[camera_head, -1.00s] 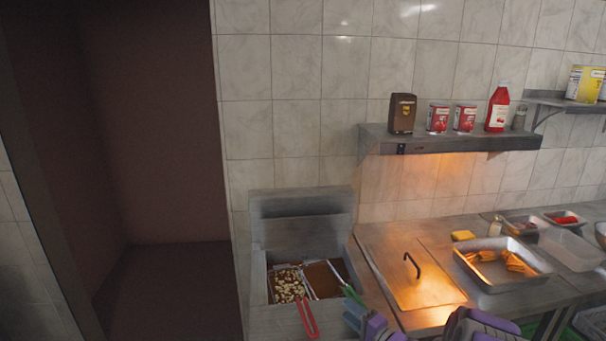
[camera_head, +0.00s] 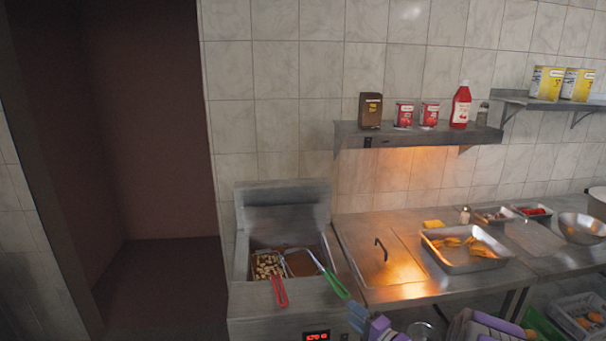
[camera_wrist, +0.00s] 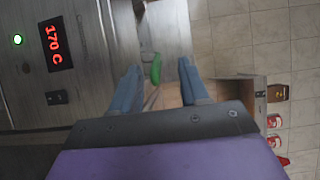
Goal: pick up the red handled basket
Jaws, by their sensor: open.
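The red handled basket shows in the head view, with its red handle (camera_head: 279,291) hanging over the front edge of the fryer (camera_head: 247,299). Its mesh part (camera_head: 267,264) holds pale pieces and sits in the left side of the fryer well. A second basket with a green handle (camera_head: 337,286) is to its right. My gripper (camera_head: 357,317) is at the bottom of the head view, right of the red handle and close to the green one. In the wrist view, my gripper (camera_wrist: 158,68) is open, with green handle (camera_wrist: 155,70) visible between its fingers. The red handle is not visible there.
A lidded metal counter (camera_head: 380,262) is right of the fryer. A metal tray (camera_head: 463,250) with orange food stands farther right. A wall shelf (camera_head: 418,136) with cans and a bottle is above. The fryer's 170 C display (camera_wrist: 56,42) is lit.

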